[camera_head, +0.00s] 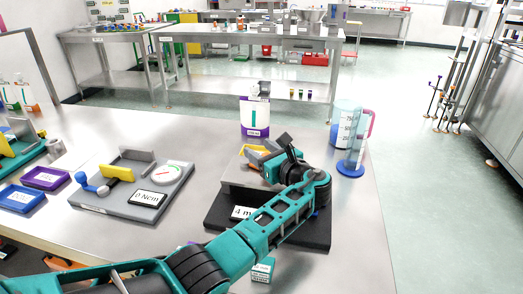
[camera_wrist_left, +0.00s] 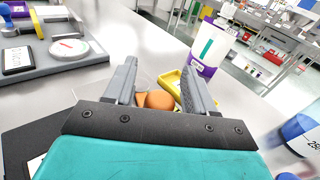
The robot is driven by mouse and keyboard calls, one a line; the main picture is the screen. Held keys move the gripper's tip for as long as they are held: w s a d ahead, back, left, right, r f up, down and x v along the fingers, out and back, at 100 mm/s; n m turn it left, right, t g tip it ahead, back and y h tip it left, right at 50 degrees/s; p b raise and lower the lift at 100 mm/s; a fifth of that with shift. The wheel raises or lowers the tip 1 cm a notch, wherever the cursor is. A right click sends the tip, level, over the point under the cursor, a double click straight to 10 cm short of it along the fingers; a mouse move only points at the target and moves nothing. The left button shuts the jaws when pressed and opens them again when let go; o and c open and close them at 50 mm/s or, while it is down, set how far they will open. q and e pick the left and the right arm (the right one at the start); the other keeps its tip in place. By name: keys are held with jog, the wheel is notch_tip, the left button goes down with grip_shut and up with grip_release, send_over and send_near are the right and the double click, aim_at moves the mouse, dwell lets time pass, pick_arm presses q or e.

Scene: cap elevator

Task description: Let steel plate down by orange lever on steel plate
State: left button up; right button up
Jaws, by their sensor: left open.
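The cap elevator has a dark base (camera_head: 318,236) with a partly covered white label (camera_head: 241,212). Its steel plate (camera_head: 234,176) is above the base and partly hidden by my left arm. A yellow and orange part (camera_head: 248,151) shows at its far side. In the left wrist view, the rounded orange lever end (camera_wrist_left: 157,100) appears between the fingers of my left gripper (camera_wrist_left: 158,88), beside a yellow part (camera_wrist_left: 170,79). My left gripper is open; the head view shows it (camera_head: 279,150) over the device. Contact with the lever cannot be told. My right gripper is not in view.
A blue-based measuring jug (camera_head: 346,135) stands at right near the table edge. A grey dial device (camera_head: 130,185) and trays (camera_head: 45,178) are at left. A small teal-white box (camera_head: 262,270) is near the front.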

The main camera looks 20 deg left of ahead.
pick_arm(q)
jog(key=p+v, duration=0.1)
jog(key=v, duration=1.2)
